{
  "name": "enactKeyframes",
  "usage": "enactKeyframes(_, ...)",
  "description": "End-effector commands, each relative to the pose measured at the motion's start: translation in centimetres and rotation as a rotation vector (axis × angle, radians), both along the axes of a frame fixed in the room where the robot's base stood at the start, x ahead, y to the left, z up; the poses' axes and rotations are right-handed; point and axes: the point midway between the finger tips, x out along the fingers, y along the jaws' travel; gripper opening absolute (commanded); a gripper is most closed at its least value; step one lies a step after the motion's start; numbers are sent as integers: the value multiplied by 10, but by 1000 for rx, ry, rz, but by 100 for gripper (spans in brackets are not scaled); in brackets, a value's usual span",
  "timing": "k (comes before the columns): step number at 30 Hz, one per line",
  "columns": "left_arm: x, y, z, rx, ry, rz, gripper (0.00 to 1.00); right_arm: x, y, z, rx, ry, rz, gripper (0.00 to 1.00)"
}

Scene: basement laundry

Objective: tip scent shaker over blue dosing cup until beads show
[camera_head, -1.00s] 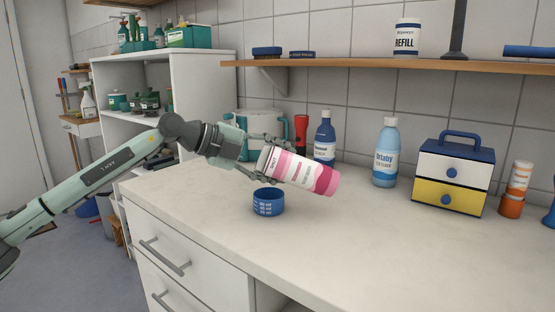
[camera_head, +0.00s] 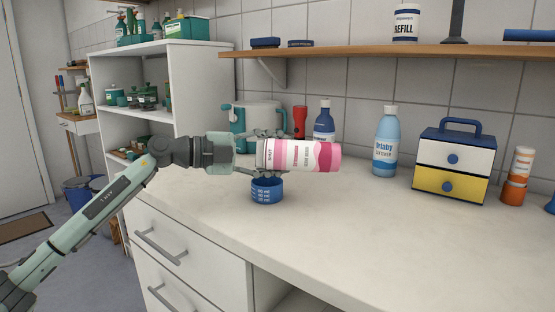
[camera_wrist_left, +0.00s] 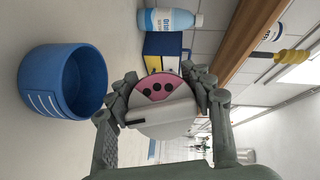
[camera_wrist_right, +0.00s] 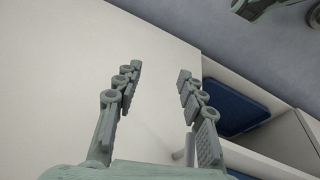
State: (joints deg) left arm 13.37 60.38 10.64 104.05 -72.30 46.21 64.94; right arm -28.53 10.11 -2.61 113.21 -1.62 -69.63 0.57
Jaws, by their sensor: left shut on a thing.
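The scent shaker (camera_head: 301,155), a pink and white bottle, lies about level in the air above the counter. My left gripper (camera_head: 264,153) is shut on it near its left end. In the left wrist view that end shows a pink disc (camera_wrist_left: 152,88) with dark holes, partly covered by a white piece. The blue dosing cup (camera_head: 267,191) stands upright on the counter just below the gripper and the shaker's left end. The left wrist view shows part of its inside (camera_wrist_left: 85,82), with no beads visible. My right gripper (camera_wrist_right: 158,82) is open and empty.
Behind the shaker stand a teal and white container (camera_head: 257,118), a red object (camera_head: 299,122) and a dark blue bottle (camera_head: 324,122). A light blue bottle (camera_head: 387,143) and a drawer box (camera_head: 453,165) are to the right. The front counter (camera_head: 370,225) is clear.

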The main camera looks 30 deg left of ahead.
Motion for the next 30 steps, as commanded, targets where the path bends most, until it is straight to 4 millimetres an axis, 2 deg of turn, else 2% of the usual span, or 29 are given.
enactKeyframes(12, 0, 1, 0, -117, -67, 0, 18, -2, -1, 49, -23, -28, -5, 40)
enactKeyframes(26, -1, 2, 4, -281, -163, 0, 18, -19, -3, 101, -50, -52, -13, 40)
enactKeyframes(30, -1, 1, 6, -318, -184, -1, 18, -7, 6, 107, -33, -112, 7, 40)
